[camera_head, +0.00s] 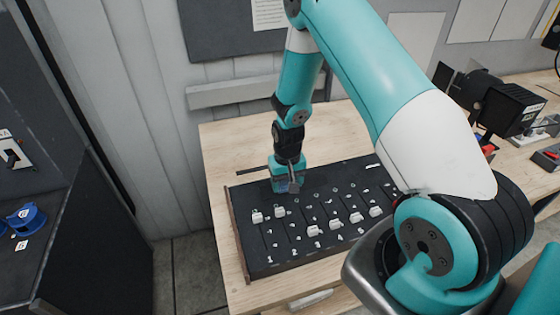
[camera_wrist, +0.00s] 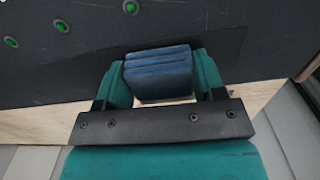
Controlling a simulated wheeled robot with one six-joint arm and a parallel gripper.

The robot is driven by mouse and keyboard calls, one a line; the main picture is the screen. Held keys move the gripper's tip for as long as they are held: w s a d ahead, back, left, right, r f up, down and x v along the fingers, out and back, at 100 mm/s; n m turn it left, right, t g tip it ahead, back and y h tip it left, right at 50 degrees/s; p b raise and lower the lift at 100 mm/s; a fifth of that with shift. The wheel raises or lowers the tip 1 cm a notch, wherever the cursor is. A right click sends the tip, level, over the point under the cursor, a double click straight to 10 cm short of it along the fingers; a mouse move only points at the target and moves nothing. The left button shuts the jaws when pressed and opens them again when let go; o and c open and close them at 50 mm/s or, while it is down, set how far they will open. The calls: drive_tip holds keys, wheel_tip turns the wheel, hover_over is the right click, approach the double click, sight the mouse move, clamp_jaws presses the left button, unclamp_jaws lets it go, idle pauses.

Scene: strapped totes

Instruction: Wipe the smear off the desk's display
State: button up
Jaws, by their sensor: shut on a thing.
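The desk (camera_head: 262,238) is a black console with numbered white slider knobs, lying on a wooden table. My gripper (camera_head: 287,181) points down at the desk's far left part. In the wrist view my gripper (camera_wrist: 163,78) is shut on a ridged blue block (camera_wrist: 160,72), held between two teal fingers. Behind the block a smooth darker rectangle (camera_wrist: 232,44) lies on the desk, apparently the display. The block is over or on it; I cannot tell whether they touch. The block and fingers hide part of this rectangle. I see no smear on the part that shows.
Several green-lit round holes (camera_wrist: 62,26) line the desk beside the dark rectangle. The wooden table (camera_head: 222,140) has bare room behind the desk. A black machine (camera_head: 497,103) stands at the right. A dark cabinet (camera_head: 100,235) with a blue object (camera_head: 25,218) is at the left.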

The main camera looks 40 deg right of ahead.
drive_tip(key=shift+w+a, duration=0.1)
drive_tip(key=shift+a, duration=0.45)
drive_tip(key=shift+w+r+p, duration=0.1)
drive_tip(key=shift+r+p, duration=0.2)
drive_tip(key=shift+p, duration=0.1)
wheel_tip(320, 180, up, 2)
drive_tip(key=shift+r+p, duration=0.1)
drive_tip(key=shift+p, duration=0.25)
drive_tip(key=shift+r, duration=0.3)
drive_tip(key=shift+r+p, duration=0.3)
drive_tip(key=shift+p, duration=0.2)
drive_tip(key=shift+r+p, duration=1.45)
drive_tip(key=shift+r, duration=0.65)
